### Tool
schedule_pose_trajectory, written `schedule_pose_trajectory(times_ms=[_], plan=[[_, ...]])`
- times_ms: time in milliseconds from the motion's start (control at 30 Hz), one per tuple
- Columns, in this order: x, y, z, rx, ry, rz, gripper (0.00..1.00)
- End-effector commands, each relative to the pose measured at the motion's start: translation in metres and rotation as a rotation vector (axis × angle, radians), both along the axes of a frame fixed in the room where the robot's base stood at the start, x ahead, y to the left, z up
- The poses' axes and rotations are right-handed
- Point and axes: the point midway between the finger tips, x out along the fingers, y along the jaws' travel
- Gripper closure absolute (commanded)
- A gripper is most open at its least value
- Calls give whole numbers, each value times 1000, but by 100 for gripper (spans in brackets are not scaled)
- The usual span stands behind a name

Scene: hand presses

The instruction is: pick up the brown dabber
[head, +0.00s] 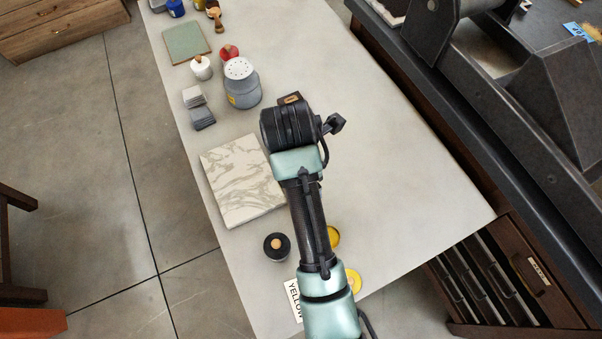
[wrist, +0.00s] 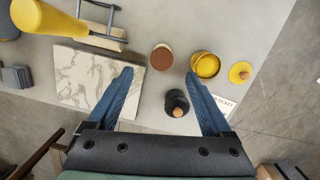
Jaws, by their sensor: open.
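A round thing with a flat brown top and paler side (wrist: 161,57), which looks like the brown dabber, stands on the table in the wrist view. My gripper (wrist: 160,73) is open with its blue fingers spread and nothing between them. The brown-topped thing appears just beyond the fingertips, between their lines and apart from both; the height gap is unclear. In the head view my arm hides it and the fingers. A black dabber with a wooden knob (wrist: 176,103) stands nearer, by the right finger; it also shows in the head view (head: 277,247).
A marbled slab (wrist: 85,75) lies left of the brown-topped thing. A yellow tin (wrist: 206,65) and yellow lid (wrist: 241,72) are to its right. A yellow-handled tool (wrist: 45,20) is at upper left. A grey shaker (head: 242,88) stands farther along the table (head: 410,195).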

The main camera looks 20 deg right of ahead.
Motion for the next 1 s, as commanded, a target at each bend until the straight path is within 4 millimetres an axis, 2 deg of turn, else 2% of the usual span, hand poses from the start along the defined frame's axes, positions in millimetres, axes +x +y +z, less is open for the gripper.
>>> schedule_pose_trajectory(times_ms=[33,167,500,767,1000], plan=[[-5,0,6,2,22,13,16],[-9,0,-3,3,49,31,16],[-6,-8,-63,1,47,30,16],[-4,-9,-80,1,45,30,16],[1,-13,-110,1,47,30,16]])
